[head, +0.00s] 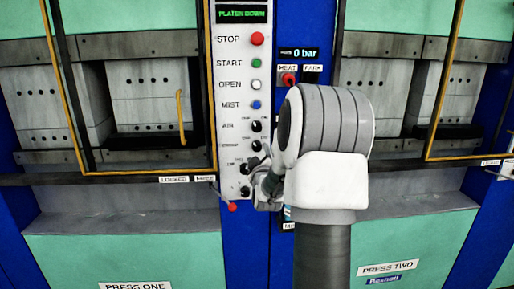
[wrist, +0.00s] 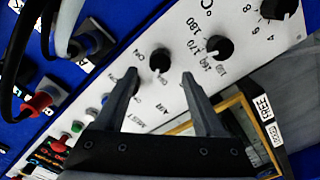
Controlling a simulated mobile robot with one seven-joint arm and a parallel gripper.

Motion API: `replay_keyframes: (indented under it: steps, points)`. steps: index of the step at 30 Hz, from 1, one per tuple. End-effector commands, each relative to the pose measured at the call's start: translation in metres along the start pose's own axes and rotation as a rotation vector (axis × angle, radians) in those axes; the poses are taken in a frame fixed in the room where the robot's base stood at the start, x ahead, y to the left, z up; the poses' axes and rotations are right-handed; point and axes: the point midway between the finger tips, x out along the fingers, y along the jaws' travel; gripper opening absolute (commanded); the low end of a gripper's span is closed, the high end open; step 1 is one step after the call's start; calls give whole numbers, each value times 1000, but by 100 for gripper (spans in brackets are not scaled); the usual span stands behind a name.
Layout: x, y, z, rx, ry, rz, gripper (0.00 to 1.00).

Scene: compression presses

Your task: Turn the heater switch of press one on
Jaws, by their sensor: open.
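Press one's white control panel (head: 229,100) carries two small black switch knobs below its buttons. The upper is by the AIR label (head: 228,126); the lower knob (head: 256,146) has a small label I cannot read clearly, probably the heater switch. In the wrist view this black knob (wrist: 160,60) sits ahead of and between my fingertips, apart from them as far as I can tell. Its pointer direction is unclear. My gripper (wrist: 160,80) is open and empty, facing the panel. In the head view my gripper (head: 262,185) is at the panel's lower part, partly hidden by my arm.
A temperature dial (wrist: 219,47) and another dial (wrist: 278,9) are beside the knob. A red plug (wrist: 38,102) with cables sits on the blue column. A STOP button (head: 257,39) tops the panel. Yellow-edged guards (head: 118,174) flank both sides.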

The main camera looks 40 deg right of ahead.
Motion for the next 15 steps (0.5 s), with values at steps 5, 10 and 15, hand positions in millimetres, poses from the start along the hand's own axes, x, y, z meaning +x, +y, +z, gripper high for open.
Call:
replay_keyframes:
  steps: [5, 10, 15]
  points:
    - [30, 1, 0, 2, -1, 1, 71]
    - [48, 0, 0, 1, -1, 0, 71]
    - [55, 0, 0, 0, -1, 0, 71]
